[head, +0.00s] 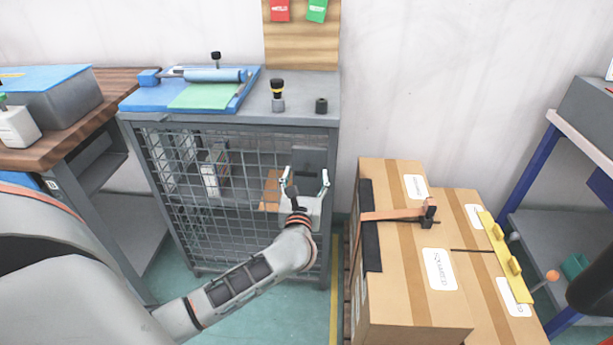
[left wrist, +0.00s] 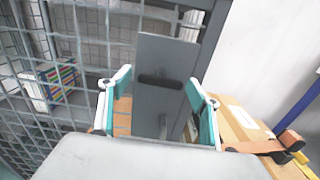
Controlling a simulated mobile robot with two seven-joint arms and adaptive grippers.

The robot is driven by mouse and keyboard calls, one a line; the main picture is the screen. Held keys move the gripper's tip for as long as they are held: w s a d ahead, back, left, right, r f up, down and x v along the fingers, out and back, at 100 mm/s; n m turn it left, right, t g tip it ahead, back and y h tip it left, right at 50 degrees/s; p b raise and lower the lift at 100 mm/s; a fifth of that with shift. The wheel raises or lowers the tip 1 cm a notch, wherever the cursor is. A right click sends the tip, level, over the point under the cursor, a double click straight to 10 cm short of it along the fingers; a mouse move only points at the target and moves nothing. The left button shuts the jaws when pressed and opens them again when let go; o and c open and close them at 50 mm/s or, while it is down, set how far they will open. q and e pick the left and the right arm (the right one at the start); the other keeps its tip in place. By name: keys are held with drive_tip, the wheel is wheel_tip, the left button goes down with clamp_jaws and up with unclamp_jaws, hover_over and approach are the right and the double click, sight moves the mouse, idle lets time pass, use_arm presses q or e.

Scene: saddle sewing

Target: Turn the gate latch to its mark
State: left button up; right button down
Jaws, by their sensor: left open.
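The mesh gate (head: 225,190) of the grey cage cabinet stands in the middle of the head view. A grey latch plate (head: 312,158) is on its right side. In the left wrist view the plate (left wrist: 152,112) shows a dark horizontal bar (left wrist: 160,81), which looks like the latch handle. My left gripper (head: 307,179) is open in front of the plate. In the left wrist view its teal-padded fingers (left wrist: 158,92) stand on either side of the plate, with the bar between them and clear of both. I cannot make out the mark. My right gripper is not recognisable.
Cardboard boxes (head: 402,295) with a strap stand right of the cabinet. The cabinet top (head: 305,92) holds a blue tray and small black-topped items. A wooden bench (head: 95,118) is at left and a blue-legged table (head: 538,160) at right. Books (left wrist: 58,82) lie behind the mesh.

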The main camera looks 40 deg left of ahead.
use_arm(q)
drive_tip(key=shift+w+a, duration=0.15)
drive_tip(key=shift+w, duration=0.05)
drive_tip(key=c, duration=1.1)
use_arm(e)
drive_tip(key=shift+w+r, duration=0.2)
drive_tip(key=shift+w, duration=0.05)
